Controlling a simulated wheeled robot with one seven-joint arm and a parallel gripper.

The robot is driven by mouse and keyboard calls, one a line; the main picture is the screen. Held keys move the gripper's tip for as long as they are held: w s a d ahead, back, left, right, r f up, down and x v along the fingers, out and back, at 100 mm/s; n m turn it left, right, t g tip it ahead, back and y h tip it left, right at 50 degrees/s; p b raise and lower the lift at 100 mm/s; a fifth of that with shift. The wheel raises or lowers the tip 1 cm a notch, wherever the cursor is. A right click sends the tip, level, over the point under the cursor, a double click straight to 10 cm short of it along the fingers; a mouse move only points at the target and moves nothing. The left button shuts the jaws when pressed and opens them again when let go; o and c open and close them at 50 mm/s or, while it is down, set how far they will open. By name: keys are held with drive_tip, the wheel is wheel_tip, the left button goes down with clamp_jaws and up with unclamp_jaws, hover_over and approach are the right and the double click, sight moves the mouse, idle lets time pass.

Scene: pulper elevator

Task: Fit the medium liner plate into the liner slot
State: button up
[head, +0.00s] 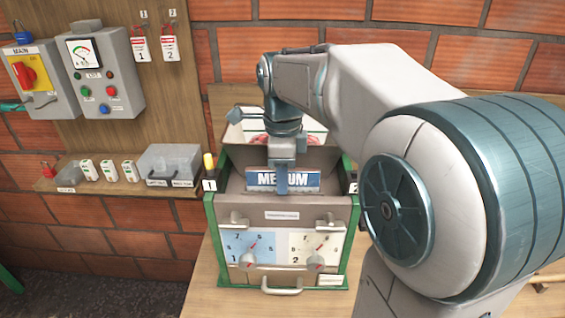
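The medium liner plate (305,180) is a flat plate with a blue face and white "MEDIUM" lettering. It stands roughly upright at the top front of the green-framed pulper (285,215), just above the beige front panel. My gripper (283,181) points down over it, with one finger across the middle of the lettering. The other finger is hidden behind the plate, and the gripper looks shut on it. The liner slot itself cannot be made out; the plate and gripper cover that area. I cannot tell whether the plate's lower edge is inside the slot.
The pulper front has two dials (247,260), clamps and a lower handle (281,289). My arm hides the right side.

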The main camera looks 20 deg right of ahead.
wheel_tip(320, 180, up, 12)
drive_tip(key=s+f+n+t, duration=0.3)
drive_tip(key=s+f+n, duration=1.1)
drive_tip(key=f+n, duration=0.4)
drive_tip(key=n, duration=0.3)
drive_tip(key=shift+s+f+n+t, duration=0.2)
drive_tip(key=shift+f+n+t, duration=0.1)
drive_tip(key=shift+f+t, duration=0.1)
drive_tip(key=shift+a, duration=0.15)
idle(0.8)
